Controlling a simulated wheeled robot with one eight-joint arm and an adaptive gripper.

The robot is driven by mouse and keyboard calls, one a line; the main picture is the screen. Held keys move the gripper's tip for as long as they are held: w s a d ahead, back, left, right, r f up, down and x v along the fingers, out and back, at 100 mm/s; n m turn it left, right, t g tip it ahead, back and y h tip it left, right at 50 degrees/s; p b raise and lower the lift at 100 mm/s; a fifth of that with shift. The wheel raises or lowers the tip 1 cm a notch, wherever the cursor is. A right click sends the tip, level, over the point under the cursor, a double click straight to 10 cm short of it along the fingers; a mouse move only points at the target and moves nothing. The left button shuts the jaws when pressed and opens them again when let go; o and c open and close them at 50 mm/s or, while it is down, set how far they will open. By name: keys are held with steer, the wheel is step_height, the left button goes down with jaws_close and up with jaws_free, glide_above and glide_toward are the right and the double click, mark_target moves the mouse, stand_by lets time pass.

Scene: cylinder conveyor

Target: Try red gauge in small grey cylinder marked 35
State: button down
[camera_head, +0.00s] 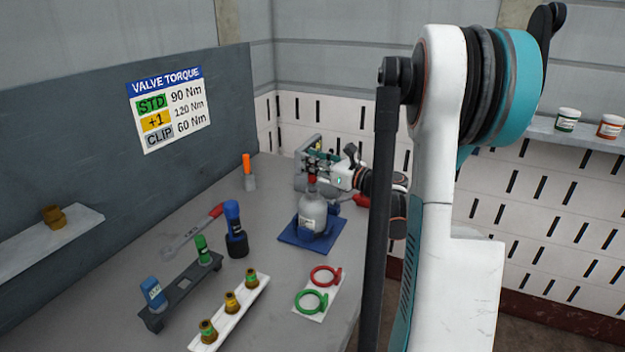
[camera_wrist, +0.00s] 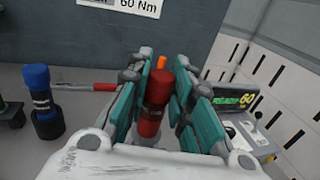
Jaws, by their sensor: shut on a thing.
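The grey cylinder (camera_head: 313,211) stands upright on a blue base (camera_head: 287,237) at the far middle of the table. Its label is too small to read. My gripper (camera_head: 314,172) is directly above it, shut on the red gauge (camera_head: 312,180). The wrist view shows the red gauge (camera_wrist: 154,104) between the teal fingers (camera_wrist: 158,90). The gauge's lower end is at the cylinder's neck in the head view. I cannot tell whether it is in the neck or just above it.
A dark rack (camera_head: 177,292) holds blue (camera_head: 152,292) and green (camera_head: 202,250) gauges with an empty place between. A machine reading READY 60 (camera_wrist: 236,99) stands behind.

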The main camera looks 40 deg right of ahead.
steer(key=shift+r+p, duration=1.55)
steer(key=shift+r, duration=1.05)
steer(key=shift+f, duration=0.1)
